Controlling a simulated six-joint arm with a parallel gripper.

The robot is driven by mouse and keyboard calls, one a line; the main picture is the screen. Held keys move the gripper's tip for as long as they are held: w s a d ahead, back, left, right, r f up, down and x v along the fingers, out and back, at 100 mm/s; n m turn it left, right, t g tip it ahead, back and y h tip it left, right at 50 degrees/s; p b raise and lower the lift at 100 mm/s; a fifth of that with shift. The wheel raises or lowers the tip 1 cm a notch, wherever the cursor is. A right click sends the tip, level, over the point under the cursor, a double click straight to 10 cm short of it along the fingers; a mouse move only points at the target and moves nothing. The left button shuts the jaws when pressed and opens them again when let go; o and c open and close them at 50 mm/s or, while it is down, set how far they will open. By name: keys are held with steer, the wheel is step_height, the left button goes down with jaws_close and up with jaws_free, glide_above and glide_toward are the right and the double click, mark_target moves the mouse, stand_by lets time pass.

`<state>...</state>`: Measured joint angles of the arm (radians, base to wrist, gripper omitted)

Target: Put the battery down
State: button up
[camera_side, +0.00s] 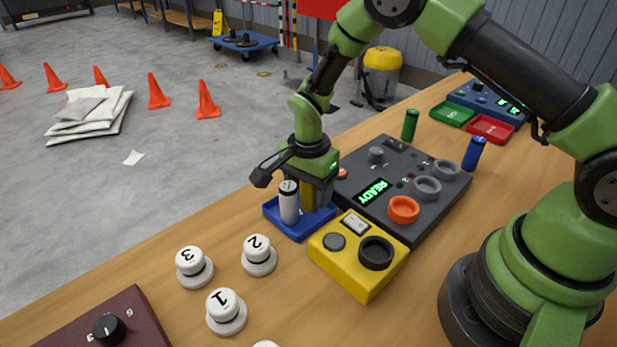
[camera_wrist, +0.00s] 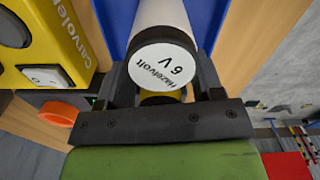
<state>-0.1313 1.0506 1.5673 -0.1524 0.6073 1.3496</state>
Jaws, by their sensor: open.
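A white battery (camera_side: 289,206) with a dark band near its top stands upright in a small blue tray (camera_side: 296,236). In the wrist view the battery's white end (camera_wrist: 163,68) reads "Hazelvolt 6 V", and the blue tray wall (camera_wrist: 207,18) shows beside it. My gripper (camera_side: 294,182) is over the tray, pointing down. Its jaws (camera_wrist: 163,82) are open, one dark finger on each side of the white battery. A yellow cylinder (camera_side: 307,196) stands close behind the white battery, partly hidden. I cannot tell whether the fingers touch the white battery.
A yellow box (camera_side: 343,268) adjoins the tray at right. Behind is a dark panel (camera_side: 375,192) reading "READY", with an orange ring (camera_side: 403,209). A green cylinder (camera_side: 410,125) and a blue cylinder (camera_side: 473,153) stand there. Numbered white knobs (camera_side: 226,311) stand in front.

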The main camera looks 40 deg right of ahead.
step_height(320, 180, up, 12)
steer(key=shift+r, duration=0.2)
steer(key=s+d+r+n+t+y, duration=0.2)
steer(key=s+r+n+t, duration=0.4)
steer(key=s+r, duration=0.85)
steer(key=s+r+n+t, duration=0.1)
steer(key=s+n, duration=0.4)
steer(key=s, duration=0.1)
steer(key=shift+s+r+n, duration=0.2)
steer(key=shift+s+n, duration=0.15)
steer(key=shift+n, duration=0.05)
